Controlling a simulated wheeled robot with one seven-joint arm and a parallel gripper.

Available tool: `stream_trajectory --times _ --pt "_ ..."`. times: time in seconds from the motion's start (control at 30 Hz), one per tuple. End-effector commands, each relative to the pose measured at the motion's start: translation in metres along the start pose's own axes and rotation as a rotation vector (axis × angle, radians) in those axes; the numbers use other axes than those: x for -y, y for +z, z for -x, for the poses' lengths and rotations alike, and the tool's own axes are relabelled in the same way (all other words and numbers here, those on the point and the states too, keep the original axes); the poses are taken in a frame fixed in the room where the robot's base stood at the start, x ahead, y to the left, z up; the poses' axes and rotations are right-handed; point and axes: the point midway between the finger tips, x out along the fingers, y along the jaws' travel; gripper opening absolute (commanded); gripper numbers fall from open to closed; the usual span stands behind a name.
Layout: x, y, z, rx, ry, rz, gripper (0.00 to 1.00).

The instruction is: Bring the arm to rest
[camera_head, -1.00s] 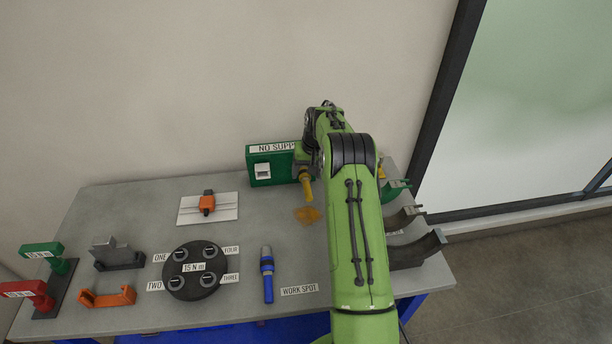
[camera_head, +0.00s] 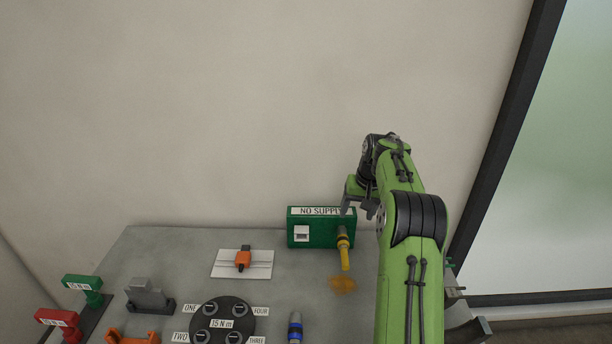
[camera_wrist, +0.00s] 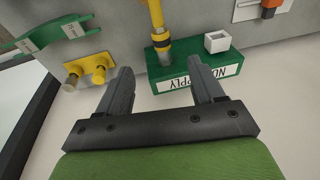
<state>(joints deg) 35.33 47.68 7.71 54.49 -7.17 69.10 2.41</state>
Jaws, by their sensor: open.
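My green arm rises over the right part of the grey table (camera_head: 190,255) in the head view. I cannot tell the exact gap between the fingers and the box.
An orange item on a white plate (camera_head: 228,262), a black round disc (camera_head: 237,336), a blue-and-grey tool (camera_head: 295,325), and green (camera_head: 82,281) and red (camera_head: 57,318) pieces stand on the table. A yellow fitting (camera_wrist: 88,70) shows beside my gripper. The wall is behind.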

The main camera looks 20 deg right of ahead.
Motion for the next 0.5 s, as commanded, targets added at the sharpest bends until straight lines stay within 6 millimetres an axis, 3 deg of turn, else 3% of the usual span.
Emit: stream_trajectory --times 0.17,0.27,0.37,0.5 --pt "0.007 0.003 0.006 -0.004 0.002 0.011 0.67" --pt "0.036 0.018 0.039 -0.026 0.013 0.061 0.67" --pt "0.077 0.056 0.085 -0.060 0.030 0.135 0.67" --pt "0.117 0.127 0.136 -0.115 0.045 0.227 0.67"
